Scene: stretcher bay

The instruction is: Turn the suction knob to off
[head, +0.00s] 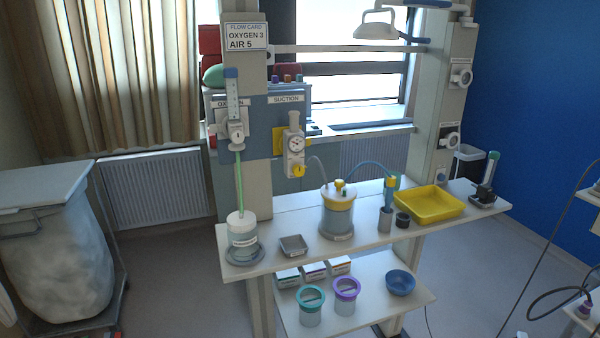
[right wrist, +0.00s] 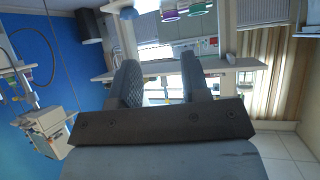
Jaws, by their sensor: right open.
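The suction unit (head: 294,143) hangs on the blue-grey wall panel under a SUCTION label (head: 286,99). It has a round white gauge and a small yellow knob (head: 299,170) at its lower end. The knob's setting is too small to read. A clear tube runs from the unit toward the yellow-lidded suction jar (head: 338,215) on the shelf. My right gripper (right wrist: 160,78) shows only in the right wrist view, open and empty, its two dark fingers apart and well away from the unit. My left gripper is not in view.
A green tube rises to the oxygen flowmeter (head: 235,128) left of the suction unit. A laundry cart (head: 55,240) stands left. Floor before the shelf is clear.

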